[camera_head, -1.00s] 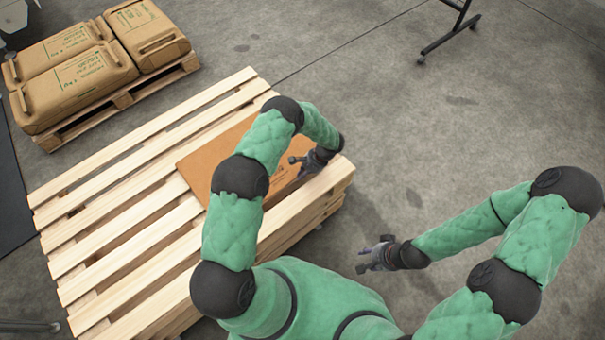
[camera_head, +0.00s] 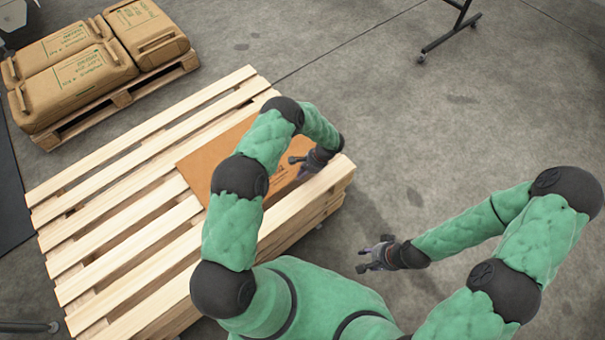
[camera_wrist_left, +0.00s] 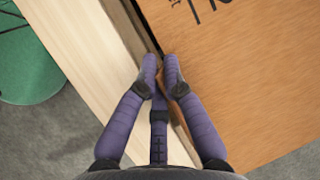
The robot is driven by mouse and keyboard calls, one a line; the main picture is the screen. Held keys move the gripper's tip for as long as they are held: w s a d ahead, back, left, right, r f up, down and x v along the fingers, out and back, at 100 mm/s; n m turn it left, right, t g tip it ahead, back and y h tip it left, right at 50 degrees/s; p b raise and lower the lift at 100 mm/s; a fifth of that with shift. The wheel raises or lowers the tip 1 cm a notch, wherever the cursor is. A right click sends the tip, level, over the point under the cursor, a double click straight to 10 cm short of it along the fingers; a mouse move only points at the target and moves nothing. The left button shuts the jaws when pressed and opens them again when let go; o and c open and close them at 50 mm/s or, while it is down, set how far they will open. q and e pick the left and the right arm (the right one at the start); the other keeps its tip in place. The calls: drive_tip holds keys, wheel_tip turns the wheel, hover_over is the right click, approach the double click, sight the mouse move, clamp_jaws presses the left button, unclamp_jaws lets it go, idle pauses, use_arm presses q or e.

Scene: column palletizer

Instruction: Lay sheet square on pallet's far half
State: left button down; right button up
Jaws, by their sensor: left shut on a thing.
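The brown sheet (camera_head: 205,165) lies on the slatted wooden pallet (camera_head: 110,215), towards its right end, partly hidden behind my left arm. My left gripper (camera_head: 300,166) is at the sheet's near right part. In the left wrist view the gripper (camera_wrist_left: 162,68) is shut on the edge of the sheet (camera_wrist_left: 240,80), beside a pale pallet board (camera_wrist_left: 85,60). Dark printing shows on the sheet there. My right gripper (camera_head: 368,260) hangs over the floor, right of the pallet and apart from it; its fingers look spread and empty.
Several brown sacks (camera_head: 90,70) lie on another pallet (camera_head: 125,95) at the upper left. A dark wheeled stand (camera_head: 450,30) is at the top right. The grey floor (camera_head: 400,120) right of the pallet is clear.

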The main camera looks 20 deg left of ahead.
use_arm(q)
drive_tip(key=shift+f+b, duration=0.3)
drive_tip(key=shift+f, duration=0.05)
drive_tip(key=c, duration=1.3)
unclamp_jaws()
drive_tip(key=v, duration=1.2)
drive_tip(key=shift+w, duration=0.1)
